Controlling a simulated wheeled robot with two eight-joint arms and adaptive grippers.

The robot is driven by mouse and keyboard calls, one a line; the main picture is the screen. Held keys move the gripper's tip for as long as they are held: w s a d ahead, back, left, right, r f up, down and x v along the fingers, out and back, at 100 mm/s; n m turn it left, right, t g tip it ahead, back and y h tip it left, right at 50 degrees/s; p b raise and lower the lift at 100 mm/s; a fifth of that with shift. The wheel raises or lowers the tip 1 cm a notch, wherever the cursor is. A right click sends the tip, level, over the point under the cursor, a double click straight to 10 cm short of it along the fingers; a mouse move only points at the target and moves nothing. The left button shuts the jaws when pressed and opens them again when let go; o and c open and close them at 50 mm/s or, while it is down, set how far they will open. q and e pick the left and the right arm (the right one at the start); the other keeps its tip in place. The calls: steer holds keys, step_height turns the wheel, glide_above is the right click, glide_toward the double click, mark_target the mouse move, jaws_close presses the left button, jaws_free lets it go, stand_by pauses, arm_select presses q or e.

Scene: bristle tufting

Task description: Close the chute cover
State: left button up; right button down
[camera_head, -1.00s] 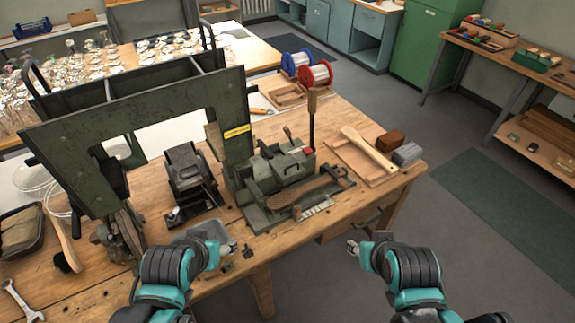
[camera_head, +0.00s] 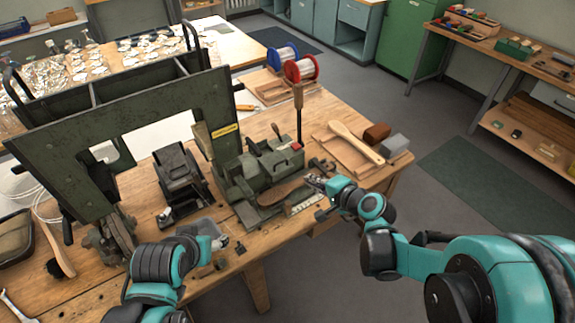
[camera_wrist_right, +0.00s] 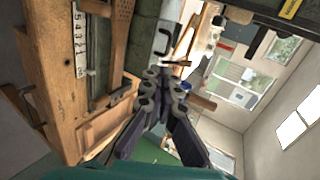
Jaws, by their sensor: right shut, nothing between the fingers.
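A green tufting machine (camera_head: 268,172) stands on the wooden bench, with a tall lever and a red knob. A large green frame (camera_head: 110,122) with a window opening rises to its left, with a yellow label (camera_head: 225,130) near its right edge. I cannot tell for sure which plate is the chute cover.
A black device (camera_head: 180,180) stands between the frame and machine. A wooden tray (camera_head: 348,160) with a brush handle, and a brown and a grey block (camera_head: 394,147), lie at the right. Wire spools (camera_head: 300,68) stand behind. The floor right of the bench is clear.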

steer(key=b, duration=0.4)
glide_toward(273, 159)
steer(key=shift+f, duration=0.15)
steer(key=w+a, duration=0.1)
steer(key=w, duration=0.1)
steer(key=w+a, duration=0.2)
steer(key=w, duration=0.1)
steer(key=w+a, duration=0.1)
steer(key=w, duration=0.1)
steer(key=shift+w+a, duration=0.4)
